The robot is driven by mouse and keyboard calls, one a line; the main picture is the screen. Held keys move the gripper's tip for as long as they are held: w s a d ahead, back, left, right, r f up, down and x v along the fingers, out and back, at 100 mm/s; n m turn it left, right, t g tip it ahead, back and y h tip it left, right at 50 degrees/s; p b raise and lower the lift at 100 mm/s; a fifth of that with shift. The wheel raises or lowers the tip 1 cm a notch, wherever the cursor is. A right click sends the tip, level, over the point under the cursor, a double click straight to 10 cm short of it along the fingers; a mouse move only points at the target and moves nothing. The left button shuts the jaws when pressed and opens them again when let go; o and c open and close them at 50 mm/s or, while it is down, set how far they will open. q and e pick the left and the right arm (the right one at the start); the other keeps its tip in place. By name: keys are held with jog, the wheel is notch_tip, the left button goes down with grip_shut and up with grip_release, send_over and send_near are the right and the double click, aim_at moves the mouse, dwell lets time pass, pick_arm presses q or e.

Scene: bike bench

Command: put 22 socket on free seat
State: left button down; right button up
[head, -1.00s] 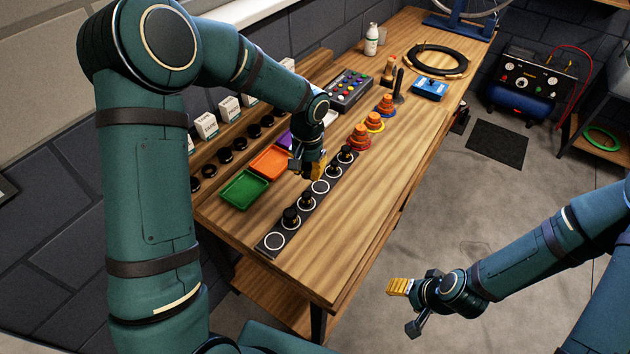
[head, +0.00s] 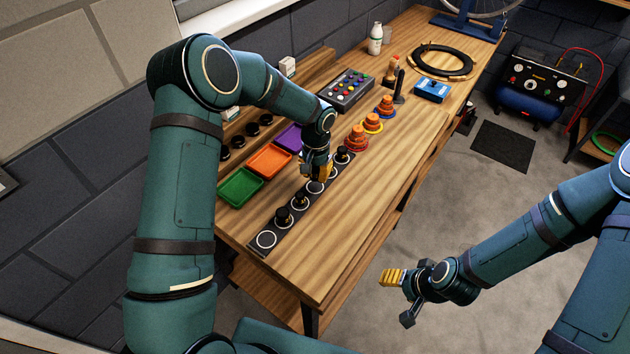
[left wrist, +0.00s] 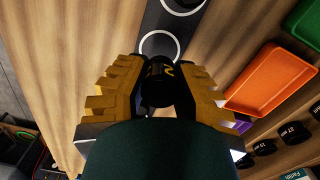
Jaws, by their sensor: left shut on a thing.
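A dark strip (head: 253,247) with a row of white-ringed seats runs along the bench. My left gripper (head: 322,173) is low over the strip just past that ring, shut on a black socket (left wrist: 160,82). Its size mark is unreadable, and I cannot tell whether it is lifted. Another socket (head: 342,155) stands at the far end. My right gripper (head: 399,297) is open and empty, off the bench.
Green (head: 239,187), orange (head: 269,161) and purple (head: 290,138) trays lie left of the strip. Stacked orange cones (head: 357,138) stand beyond its far end. A button box (head: 346,90) is farther back. The bench right of the strip is clear.

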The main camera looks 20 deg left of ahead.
aim_at(315, 187)
pick_arm(q)
jog(key=shift+f, duration=1.9)
jog(key=shift+f, duration=0.1)
jog(key=shift+f, duration=0.15)
jog(key=c, duration=0.9)
grip_release()
jog(key=r, duration=1.2)
jog(key=shift+w+d+r, duration=0.1)
jog(key=shift+w+r, duration=0.15)
jog(key=shift+s+f, duration=0.1)
